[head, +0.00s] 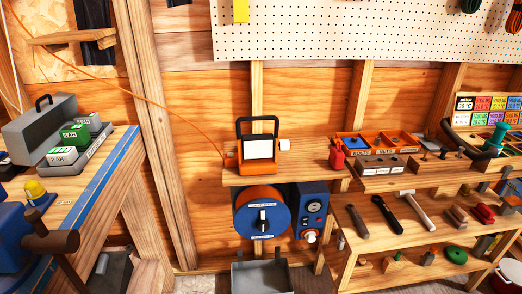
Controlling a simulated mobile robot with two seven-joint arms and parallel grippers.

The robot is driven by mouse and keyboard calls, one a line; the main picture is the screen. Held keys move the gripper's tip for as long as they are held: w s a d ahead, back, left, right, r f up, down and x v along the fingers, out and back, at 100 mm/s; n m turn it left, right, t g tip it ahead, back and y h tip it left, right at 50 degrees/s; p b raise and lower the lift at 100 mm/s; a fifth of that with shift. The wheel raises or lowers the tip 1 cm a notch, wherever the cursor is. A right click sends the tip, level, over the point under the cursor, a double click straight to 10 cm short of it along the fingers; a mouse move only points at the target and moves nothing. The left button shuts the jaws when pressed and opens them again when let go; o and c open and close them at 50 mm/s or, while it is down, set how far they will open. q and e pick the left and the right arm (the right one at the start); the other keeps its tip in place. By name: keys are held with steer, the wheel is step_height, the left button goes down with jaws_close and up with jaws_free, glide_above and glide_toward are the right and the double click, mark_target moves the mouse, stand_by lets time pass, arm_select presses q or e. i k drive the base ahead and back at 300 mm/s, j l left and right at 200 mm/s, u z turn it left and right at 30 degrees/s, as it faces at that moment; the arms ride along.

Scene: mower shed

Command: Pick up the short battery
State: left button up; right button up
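The nearest battery (64,171) is marked "2 AH". Behind it a battery (75,140) appears marked "4 AH", and another battery (94,123) stands at the right. They are beside a grey case (38,128) with a dark handle, which is close behind them. The batteries partly overlap in this view, so I cannot tell for certain which is the short one. Neither of my grippers is in view.
The left bench (108,163) has a blue strip along its edge. A brown mallet (50,240) and a yellow-topped item (36,190) are at its near end. An orange work light (258,150) stands on a middle shelf. Tools lie on the right shelves (365,240).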

mark_target(58, 157)
steer(key=j+u, duration=0.1)
steer(key=u, duration=0.3)
steer(key=i+j+u, duration=0.1)
steer(key=u, duration=0.3)
steer(key=j+u, duration=0.1)
steer(key=u, duration=0.3)
steer(key=l+z, duration=0.2)
steer(key=l, duration=0.1)
